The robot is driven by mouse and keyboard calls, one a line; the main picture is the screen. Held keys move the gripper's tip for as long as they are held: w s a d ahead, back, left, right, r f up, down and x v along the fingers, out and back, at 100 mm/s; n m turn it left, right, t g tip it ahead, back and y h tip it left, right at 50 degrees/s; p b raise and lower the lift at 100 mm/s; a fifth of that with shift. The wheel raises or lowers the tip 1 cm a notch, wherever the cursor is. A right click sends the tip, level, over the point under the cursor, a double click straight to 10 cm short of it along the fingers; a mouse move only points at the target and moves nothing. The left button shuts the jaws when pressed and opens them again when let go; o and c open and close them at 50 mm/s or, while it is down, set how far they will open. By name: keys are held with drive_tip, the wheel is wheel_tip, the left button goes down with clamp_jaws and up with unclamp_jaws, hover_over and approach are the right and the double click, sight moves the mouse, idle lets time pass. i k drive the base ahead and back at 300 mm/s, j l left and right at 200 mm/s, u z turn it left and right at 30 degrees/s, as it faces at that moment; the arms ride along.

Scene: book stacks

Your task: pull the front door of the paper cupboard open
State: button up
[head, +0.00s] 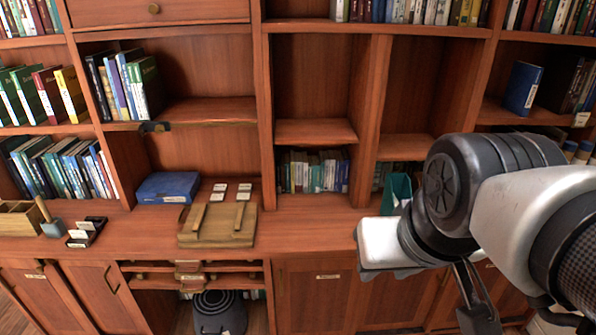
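Reddish-brown wooden cupboard doors run along the bottom, below the counter. A middle door (316,300) bears a small pale label too small to read, and a door to its right (392,303) is partly behind my arm. Two more doors, an outer one (42,296) and an inner one (100,293), are at the lower left. All look shut; I cannot tell which is the paper cupboard. My gripper (470,300) seems to be at the lower right, in front of the right-hand doors, apart from the middle door. Its fingers are not clear, and nothing visible is held.
Bookshelves rise behind. The middle counter is clear.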

sight(312, 297)
drive_tip(key=i+l+u, duration=0.1)
drive_tip(key=i, duration=0.45)
drive_tip(key=u, duration=1.55)
